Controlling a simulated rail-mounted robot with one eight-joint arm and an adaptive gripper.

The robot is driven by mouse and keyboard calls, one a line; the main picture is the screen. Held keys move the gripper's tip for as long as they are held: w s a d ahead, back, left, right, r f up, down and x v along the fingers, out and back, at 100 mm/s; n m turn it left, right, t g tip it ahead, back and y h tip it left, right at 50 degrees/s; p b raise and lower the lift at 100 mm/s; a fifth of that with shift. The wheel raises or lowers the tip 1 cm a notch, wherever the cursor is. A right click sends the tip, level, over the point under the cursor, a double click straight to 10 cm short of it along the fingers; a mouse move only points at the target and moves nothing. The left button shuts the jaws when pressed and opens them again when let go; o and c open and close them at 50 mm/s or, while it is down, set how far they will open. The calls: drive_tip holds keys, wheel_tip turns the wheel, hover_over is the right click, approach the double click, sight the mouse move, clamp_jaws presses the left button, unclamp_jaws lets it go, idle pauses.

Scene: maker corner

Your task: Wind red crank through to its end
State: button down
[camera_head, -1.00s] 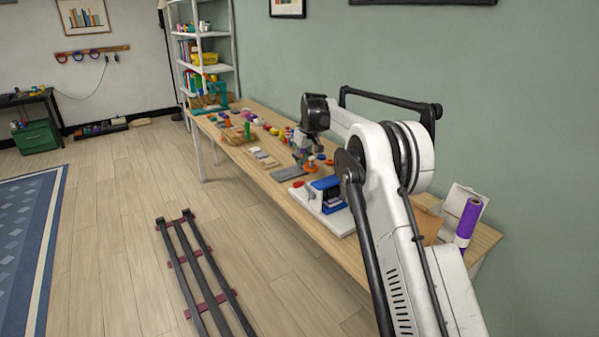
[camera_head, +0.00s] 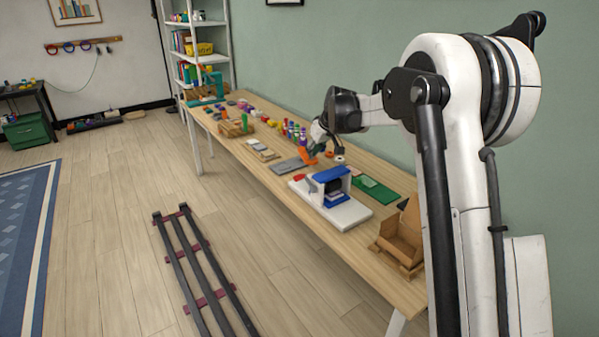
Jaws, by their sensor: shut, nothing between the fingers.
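The red crank (camera_head: 299,177) shows as a small red piece at the left side of a device with a blue frame (camera_head: 332,174) on a white base (camera_head: 335,211). The device stands on the wooden workbench (camera_head: 384,277). My gripper (camera_head: 311,151) is behind the device in the picture, above the bench and apart from the red crank. It is shut and empty. Orange shows at its tips; I cannot tell whether that is part of it or a thing behind it. The crank's arm and shaft are too small to make out.
A grey plate (camera_head: 287,166) and a green board (camera_head: 376,190) lie near the device. A cardboard holder (camera_head: 402,238) stands at the bench's near end. Several small coloured items crowd the far half. The floor left of the bench holds dark rails (camera_head: 203,270).

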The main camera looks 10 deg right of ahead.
sight(299, 176)
drive_tip(key=x, duration=1.4)
drive_tip(key=shift+s+d, duration=0.1)
drive_tip(key=shift+s, duration=0.05)
